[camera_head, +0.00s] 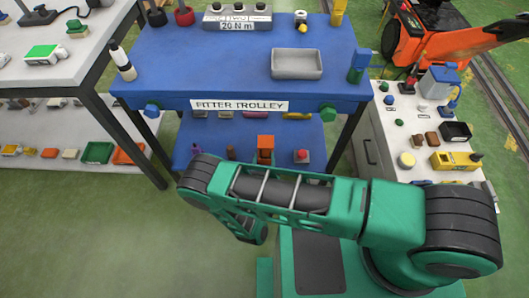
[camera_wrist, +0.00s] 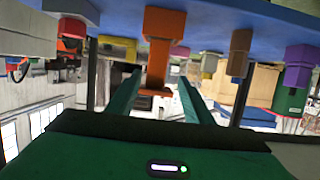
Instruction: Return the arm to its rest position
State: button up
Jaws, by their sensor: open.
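My arm (camera_head: 290,195) reaches from the right of the head view to the left and folds back below its elbow, in front of the blue trolley (camera_head: 225,70). My gripper (camera_wrist: 159,77) shows in the wrist view with its two green fingers spread apart and nothing held. An orange block-like part (camera_wrist: 163,50) with a dark end shows between the fingers in that picture, with gaps on both sides. It seems to be the orange part (camera_head: 265,145) on the trolley's lower shelf. The head view does not clearly show the fingers. The wrist picture is upside down.
The lower shelf (camera_head: 205,140) also holds a red-topped part (camera_head: 302,156) and several small items. A white bench (camera_head: 60,70) stands left, and a grey cabinet (camera_head: 375,150) with tools stands right. An orange machine (camera_head: 415,35) is at the back right. Green floor (camera_head: 80,240) is clear at front left.

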jog(key=shift+s+r, duration=0.1)
jog(key=shift+s, duration=0.2)
